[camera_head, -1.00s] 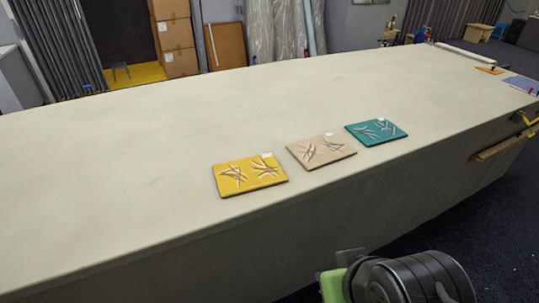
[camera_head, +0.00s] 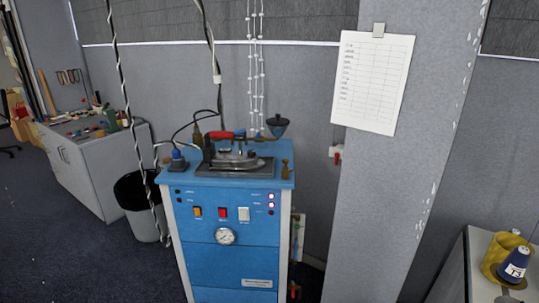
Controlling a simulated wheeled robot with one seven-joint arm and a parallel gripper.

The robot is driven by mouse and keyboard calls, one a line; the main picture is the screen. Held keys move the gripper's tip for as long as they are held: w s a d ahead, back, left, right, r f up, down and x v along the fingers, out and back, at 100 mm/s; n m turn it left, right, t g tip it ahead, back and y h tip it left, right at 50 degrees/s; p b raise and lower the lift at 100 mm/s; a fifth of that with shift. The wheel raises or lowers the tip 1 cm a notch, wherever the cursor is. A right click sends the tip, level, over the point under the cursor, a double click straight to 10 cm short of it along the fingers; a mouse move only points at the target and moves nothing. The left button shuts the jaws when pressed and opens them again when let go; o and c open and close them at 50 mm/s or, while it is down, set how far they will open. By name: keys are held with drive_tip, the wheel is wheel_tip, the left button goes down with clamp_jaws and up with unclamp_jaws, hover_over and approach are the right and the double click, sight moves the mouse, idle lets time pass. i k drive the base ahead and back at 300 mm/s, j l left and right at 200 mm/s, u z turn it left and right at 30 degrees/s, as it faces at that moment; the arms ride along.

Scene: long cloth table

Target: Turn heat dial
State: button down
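A blue steam station (camera_head: 205,266) stands against the grey wall in the head view. An iron (camera_head: 236,160) with a red handle rests on a dark plate on top of it. The front has a round white gauge (camera_head: 225,236), an orange switch (camera_head: 197,211), a red switch (camera_head: 222,212) and a white switch (camera_head: 244,213). I cannot make out for certain which part is the heat dial. My gripper is not in view.
A black bin (camera_head: 138,200) stands left of the station, near a grey cabinet (camera_head: 80,165) covered with tools. A pillar (camera_head: 400,190) with a paper sheet (camera_head: 373,82) stands to the right. Cables hang above the station. Dark carpet (camera_head: 85,262) is clear at front left.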

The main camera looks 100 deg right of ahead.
sight(251, 153)
drive_tip(key=z, duration=3.1)
